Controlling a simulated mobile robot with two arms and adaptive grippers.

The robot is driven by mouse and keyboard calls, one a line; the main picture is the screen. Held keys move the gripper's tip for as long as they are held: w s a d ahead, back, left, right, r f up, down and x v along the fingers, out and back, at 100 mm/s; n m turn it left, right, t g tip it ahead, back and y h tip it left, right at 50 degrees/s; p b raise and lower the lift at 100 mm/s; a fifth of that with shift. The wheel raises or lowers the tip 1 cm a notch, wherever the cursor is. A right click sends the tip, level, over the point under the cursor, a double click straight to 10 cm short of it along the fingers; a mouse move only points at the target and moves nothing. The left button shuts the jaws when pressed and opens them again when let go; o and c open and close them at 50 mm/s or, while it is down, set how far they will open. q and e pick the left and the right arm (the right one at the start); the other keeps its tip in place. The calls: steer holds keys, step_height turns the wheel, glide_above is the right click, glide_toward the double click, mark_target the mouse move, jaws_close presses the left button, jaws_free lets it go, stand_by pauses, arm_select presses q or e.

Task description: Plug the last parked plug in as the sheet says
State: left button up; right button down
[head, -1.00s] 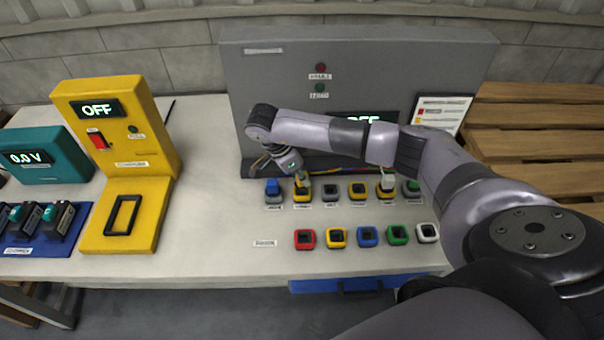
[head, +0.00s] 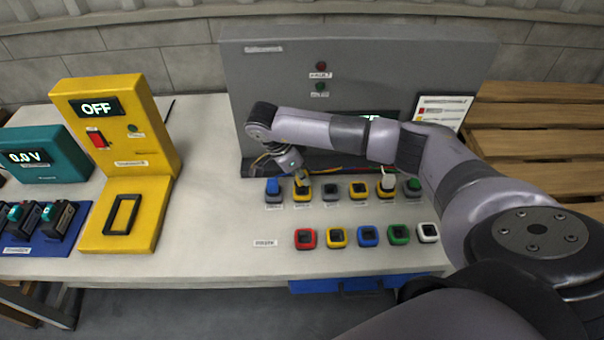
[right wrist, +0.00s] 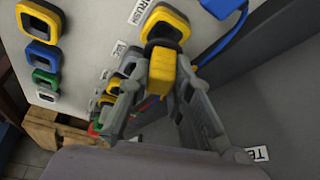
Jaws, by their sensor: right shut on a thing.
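My right gripper (head: 300,178) is shut on a yellow plug (right wrist: 162,72) at the second socket from the left in the back row. That socket (right wrist: 165,25) has a yellow rim, and its dark opening shows partly beside the plug in the right wrist view. I cannot tell whether the plug is touching or inside it. The instruction sheet (head: 442,109) stands at the right, too small to read. My left gripper is not in view.
The front row has red (head: 305,239), yellow, blue, green and white holders, all looking empty. A grey chassis (head: 270,85) rises behind. A yellow tester (head: 125,150) reading OFF and a teal meter (head: 45,155) stand left. The table between is clear.

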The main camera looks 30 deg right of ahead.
steer(key=shift+f+b, duration=1.1)
steer(key=shift+f, duration=0.3)
steer(key=c, duration=1.4)
jaws_free()
steer(key=shift+o, duration=0.2)
steer(key=shift+r, duration=0.1)
steer(key=shift+a+r, duration=0.1)
steer(key=shift+r, duration=0.1)
steer(key=v, duration=1.1)
steer(key=shift+r, duration=0.2)
steer(key=shift+w+a, duration=0.1)
